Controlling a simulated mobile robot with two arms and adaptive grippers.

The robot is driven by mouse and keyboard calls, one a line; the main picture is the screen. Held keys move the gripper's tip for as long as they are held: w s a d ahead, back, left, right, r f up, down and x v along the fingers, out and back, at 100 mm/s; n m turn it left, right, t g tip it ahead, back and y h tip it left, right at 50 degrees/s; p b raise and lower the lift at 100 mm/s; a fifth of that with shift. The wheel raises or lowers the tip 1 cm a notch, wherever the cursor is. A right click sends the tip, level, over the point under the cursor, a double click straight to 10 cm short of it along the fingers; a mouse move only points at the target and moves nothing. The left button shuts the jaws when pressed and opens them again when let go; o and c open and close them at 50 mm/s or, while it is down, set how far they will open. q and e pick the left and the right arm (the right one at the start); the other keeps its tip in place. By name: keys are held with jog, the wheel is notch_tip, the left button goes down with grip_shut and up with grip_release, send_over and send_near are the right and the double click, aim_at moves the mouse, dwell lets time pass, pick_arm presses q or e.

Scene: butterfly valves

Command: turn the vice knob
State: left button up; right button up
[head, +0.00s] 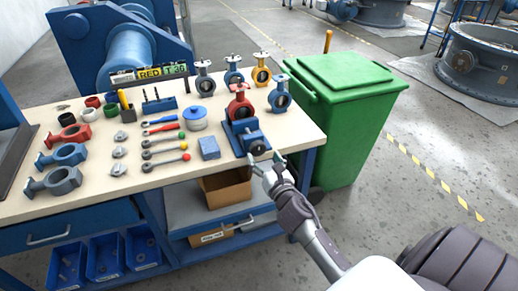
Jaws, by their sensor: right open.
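The blue vice (246,132) stands at the front right corner of the workbench, with a red butterfly valve (239,105) at its back side, seemingly clamped in it. The dark round vice knob (257,148) is on the vice's front face, towards me. My right gripper (266,161) is open, just below and in front of the knob at the bench's front edge. Its fingertips are close to the knob; I cannot tell whether they touch it. My left gripper is out of view.
The workbench (215,172) holds several valves, valve bodies, coloured-handled levers, a blue block (209,148) and a round tin (193,118). A green bin (350,110) stands right of it. A cardboard box (226,190) sits on the lower shelf.

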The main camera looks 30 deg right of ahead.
aim_at(259, 151)
jog(key=shift+x, duration=2.2)
jog(key=shift+a, duration=0.1)
jog(key=shift+c, duration=0.2)
jog(key=c, duration=1.1)
